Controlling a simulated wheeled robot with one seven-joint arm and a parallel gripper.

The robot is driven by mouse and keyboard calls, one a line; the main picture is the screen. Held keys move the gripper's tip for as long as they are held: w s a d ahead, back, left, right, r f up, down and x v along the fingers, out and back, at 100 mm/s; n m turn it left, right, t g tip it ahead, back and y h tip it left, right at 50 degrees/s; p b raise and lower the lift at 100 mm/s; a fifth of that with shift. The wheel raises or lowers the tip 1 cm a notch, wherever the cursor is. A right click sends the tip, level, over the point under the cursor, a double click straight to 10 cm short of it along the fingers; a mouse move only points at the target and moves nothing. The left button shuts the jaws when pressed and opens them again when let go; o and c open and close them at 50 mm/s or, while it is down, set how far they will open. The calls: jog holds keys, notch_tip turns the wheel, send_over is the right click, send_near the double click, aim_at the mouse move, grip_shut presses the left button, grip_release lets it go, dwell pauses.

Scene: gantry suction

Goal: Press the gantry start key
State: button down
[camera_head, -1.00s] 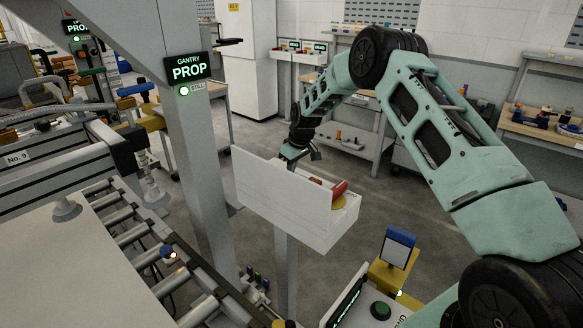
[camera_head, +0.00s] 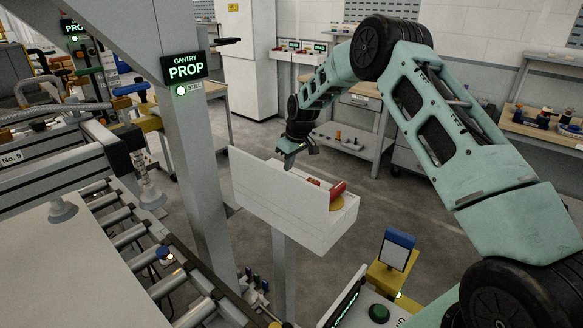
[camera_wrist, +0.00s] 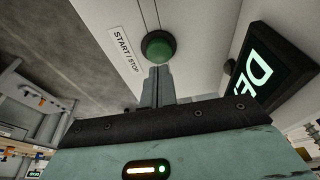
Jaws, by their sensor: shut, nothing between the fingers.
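In the wrist view a round green button (camera_wrist: 158,46) sits on a grey panel, beside a label reading START / STOP (camera_wrist: 126,50). My gripper (camera_wrist: 156,72) is shut and empty. Its fingertips point at the green button and lie close to its near edge; I cannot tell if they touch. In the head view my gripper (camera_head: 286,163) is at the top edge of a white box (camera_head: 283,207) on a post. The box's raised panel hides what lies behind it there; a red part (camera_head: 338,190) shows at its right end.
A lit display (camera_wrist: 262,78) stands right of the button in the wrist view. A roller conveyor (camera_head: 130,240) runs at left. Another green button (camera_head: 379,313) shows at lower right.

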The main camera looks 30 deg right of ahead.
jog(key=b+v, duration=0.4)
jog(key=v, duration=0.6)
jog(key=shift+w+r, duration=0.15)
jog(key=shift+r, duration=0.15)
dwell(0.7)
jog(key=s+a+r+n+g+b, duration=0.1)
jog(key=s+a+n+g+b, duration=0.1)
jog(key=s+a, duration=2)
jog(key=s+a+f+b, duration=0.1)
jog(key=s+f, duration=0.1)
jog(key=s, duration=1)
jog(key=s+a+f+n, duration=0.1)
jog(key=s+f, duration=0.1)
jog(key=s, duration=1.1)
jog(key=shift+s+g+h+b, duration=0.2)
jog(key=shift+g+h+b, duration=0.1)
jog(key=shift+g+b, duration=0.1)
